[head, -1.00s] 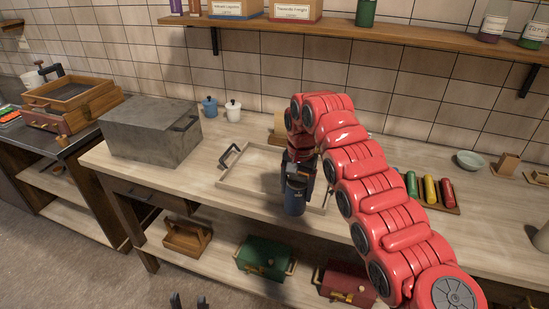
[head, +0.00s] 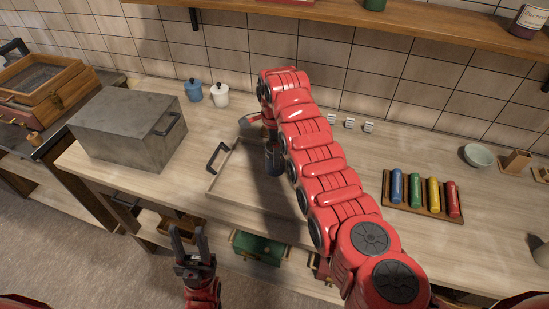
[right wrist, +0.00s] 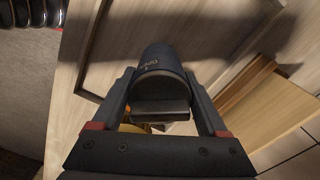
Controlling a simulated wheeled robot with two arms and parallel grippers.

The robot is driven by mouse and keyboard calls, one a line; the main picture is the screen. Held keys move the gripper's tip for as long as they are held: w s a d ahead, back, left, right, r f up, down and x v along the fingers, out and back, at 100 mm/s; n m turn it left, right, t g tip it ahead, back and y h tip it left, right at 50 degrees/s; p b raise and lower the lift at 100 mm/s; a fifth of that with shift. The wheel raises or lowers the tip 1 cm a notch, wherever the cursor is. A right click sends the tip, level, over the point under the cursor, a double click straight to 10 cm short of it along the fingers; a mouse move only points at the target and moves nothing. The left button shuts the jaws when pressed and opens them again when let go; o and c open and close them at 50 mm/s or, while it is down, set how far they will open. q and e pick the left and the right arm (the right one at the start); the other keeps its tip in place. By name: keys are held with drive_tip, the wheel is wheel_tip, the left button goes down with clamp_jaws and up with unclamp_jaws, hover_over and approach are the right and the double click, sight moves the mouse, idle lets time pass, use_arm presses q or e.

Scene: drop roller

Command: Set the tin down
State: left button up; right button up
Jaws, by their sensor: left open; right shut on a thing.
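The tin is a dark blue cylinder (head: 273,162), partly hidden by my right arm in the head view. In the right wrist view the tin (right wrist: 162,72) is between the two fingers, with pale lettering on its side. My right gripper (right wrist: 160,108) is shut on it. In the head view the tin is over the shallow wooden tray (head: 214,190) with a black handle; I cannot tell whether it touches the tray. My left gripper (head: 188,248) is open and empty, in front of the bench.
A grey metal box (head: 120,135) stands left of the tray, with a blue pot (head: 193,91) and a white pot (head: 219,95) behind. A rack of coloured cylinders (head: 424,205) and a bowl (head: 478,155) are at right. A shelf (head: 400,22) runs above.

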drive_tip(key=shift+w+f+p, duration=0.1)
drive_tip(key=shift+f+p, duration=0.2)
drive_tip(key=shift+f, duration=2.05)
drive_tip(key=shift+w, duration=0.1)
drive_tip(key=shift+f, duration=0.2)
drive_tip(key=o, duration=1.5)
